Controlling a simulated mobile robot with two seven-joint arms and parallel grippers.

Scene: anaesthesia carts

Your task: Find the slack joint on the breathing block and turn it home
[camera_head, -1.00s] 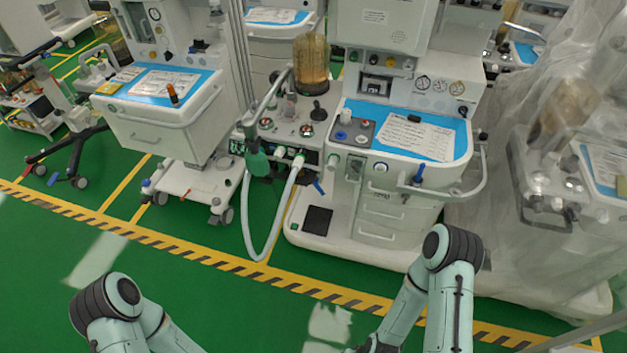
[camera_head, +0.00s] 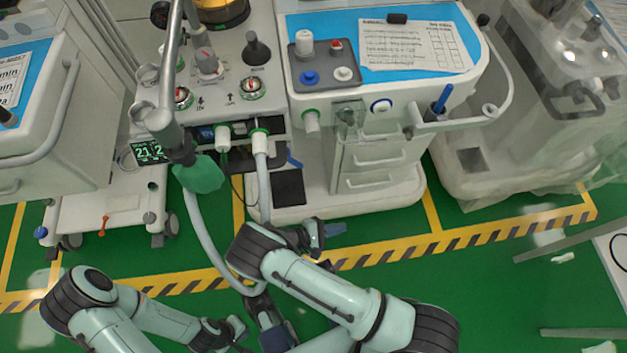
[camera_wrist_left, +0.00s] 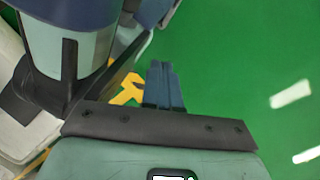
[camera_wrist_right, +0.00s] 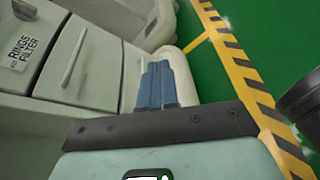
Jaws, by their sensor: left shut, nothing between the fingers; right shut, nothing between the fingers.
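The breathing block (camera_head: 222,80) is a pale unit at the upper left of the head view, with round gauges and knobs on top. Green-ringed ports on its front include a left port (camera_head: 222,138) and a middle port (camera_head: 260,140). A grey hose (camera_head: 264,190) hangs from the middle port; a green bag (camera_head: 198,174) hangs at left. I cannot tell which joint is slack. My right gripper (camera_head: 334,229) is shut and empty, below and apart from the block; its blue fingers show in the right wrist view (camera_wrist_right: 157,85). My left gripper (camera_wrist_left: 163,85) is shut and empty over floor.
The cart's drawers (camera_head: 375,160) and base (camera_head: 385,197) stand close beyond my right gripper. A wrapped cart (camera_head: 545,90) is at right, another cart (camera_head: 50,130) at left. The hose loops down near my right arm.

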